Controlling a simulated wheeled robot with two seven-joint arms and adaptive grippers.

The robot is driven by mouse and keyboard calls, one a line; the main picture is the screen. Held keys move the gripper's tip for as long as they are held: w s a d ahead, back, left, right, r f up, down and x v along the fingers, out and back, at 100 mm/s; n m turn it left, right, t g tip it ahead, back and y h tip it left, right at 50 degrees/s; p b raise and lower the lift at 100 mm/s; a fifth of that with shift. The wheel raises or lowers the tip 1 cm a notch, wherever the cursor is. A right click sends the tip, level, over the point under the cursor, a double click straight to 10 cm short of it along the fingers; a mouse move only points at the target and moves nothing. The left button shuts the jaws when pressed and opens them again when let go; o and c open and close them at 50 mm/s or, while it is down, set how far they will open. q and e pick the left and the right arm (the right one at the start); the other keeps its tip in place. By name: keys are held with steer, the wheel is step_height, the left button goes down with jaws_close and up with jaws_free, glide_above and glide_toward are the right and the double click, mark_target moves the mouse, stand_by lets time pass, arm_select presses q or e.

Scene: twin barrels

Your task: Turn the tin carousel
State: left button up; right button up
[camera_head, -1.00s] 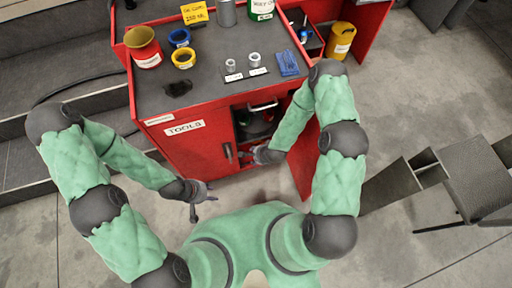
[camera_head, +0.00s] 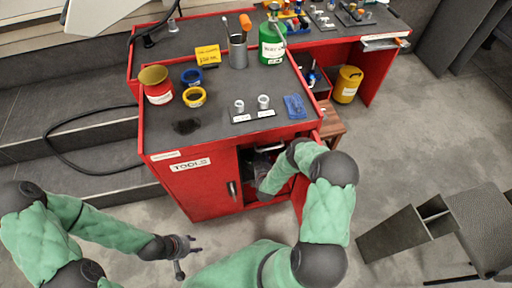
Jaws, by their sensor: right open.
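The red cabinet (camera_head: 205,190) labelled TOOLS stands ahead, its right door (camera_head: 299,193) swung open. In its dark opening a round, dark thing (camera_head: 262,158) shows in part. It may be the tin carousel, but shadow and my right arm hide most of it. My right arm reaches into the opening from the right. My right gripper (camera_head: 261,174) is at the opening, open and mostly hidden, and I cannot tell whether it touches anything. My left gripper (camera_head: 184,256) is open and empty, low in front of the cabinet, apart from everything.
On the top stand a red tin (camera_head: 158,93), blue and yellow rings (camera_head: 194,97), metal nuts (camera_head: 263,101), a tool cup (camera_head: 238,53) and a green canister (camera_head: 271,46). A yellow bin (camera_head: 346,85) stands at right, steps at left.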

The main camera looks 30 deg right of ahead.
steer(key=shift+b+x, duration=2.25)
steer(key=shift+x, duration=2.95)
jaws_close()
